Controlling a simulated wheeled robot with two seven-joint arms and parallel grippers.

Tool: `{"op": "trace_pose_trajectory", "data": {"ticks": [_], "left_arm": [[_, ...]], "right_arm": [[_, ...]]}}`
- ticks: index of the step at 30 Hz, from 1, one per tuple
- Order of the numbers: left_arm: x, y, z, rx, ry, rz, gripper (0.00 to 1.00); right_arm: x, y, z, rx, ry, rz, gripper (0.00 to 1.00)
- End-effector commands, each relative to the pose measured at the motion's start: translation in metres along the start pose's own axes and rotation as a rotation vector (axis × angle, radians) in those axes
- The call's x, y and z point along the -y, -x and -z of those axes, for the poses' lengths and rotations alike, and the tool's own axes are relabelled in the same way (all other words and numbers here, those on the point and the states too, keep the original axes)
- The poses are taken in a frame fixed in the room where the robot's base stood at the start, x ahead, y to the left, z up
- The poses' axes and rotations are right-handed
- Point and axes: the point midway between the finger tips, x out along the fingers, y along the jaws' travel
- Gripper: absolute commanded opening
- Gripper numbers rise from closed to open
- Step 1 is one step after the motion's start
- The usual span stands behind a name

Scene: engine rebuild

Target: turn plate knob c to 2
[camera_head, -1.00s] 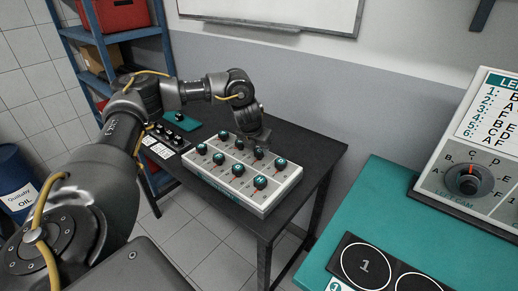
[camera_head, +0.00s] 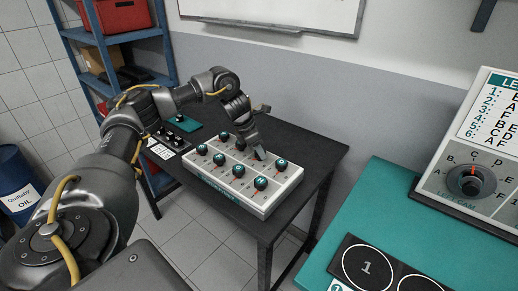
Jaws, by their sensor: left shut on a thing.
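The plate (camera_head: 262,208) is a white box with two rows of dark, teal-capped knobs and red pointer marks, on a black table. My left gripper (camera_head: 256,148) reaches down over the back row from behind and is shut on the third knob from the left there. The gripper hides most of that knob, so its letter, pointer and number cannot be read. The knob at the right end of the back row (camera_head: 281,164) and the right-end front knob (camera_head: 260,183) stand clear of the gripper. My right gripper is not in view.
The black table (camera_head: 318,150) has free room right of and behind the plate. A small switch box (camera_head: 165,143) and a teal pad (camera_head: 183,123) lie left of it. A teal bench (camera_head: 400,215) with a white dial panel (camera_head: 450,185) stands at the right.

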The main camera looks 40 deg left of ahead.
Motion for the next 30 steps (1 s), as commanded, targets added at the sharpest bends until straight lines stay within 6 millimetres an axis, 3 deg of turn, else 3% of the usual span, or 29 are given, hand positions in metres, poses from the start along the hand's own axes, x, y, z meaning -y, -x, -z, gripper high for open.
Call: {"op": "trace_pose_trajectory", "data": {"ticks": [12,30], "left_arm": [[-0.0018,0.0009,-0.0009,0.001,-0.202,0.082,0.15],[-0.0022,0.0005,-0.0003,0.0,-0.244,0.098,0.15]], "right_arm": [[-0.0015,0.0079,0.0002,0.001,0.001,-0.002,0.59],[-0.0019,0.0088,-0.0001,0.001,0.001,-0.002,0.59]]}}
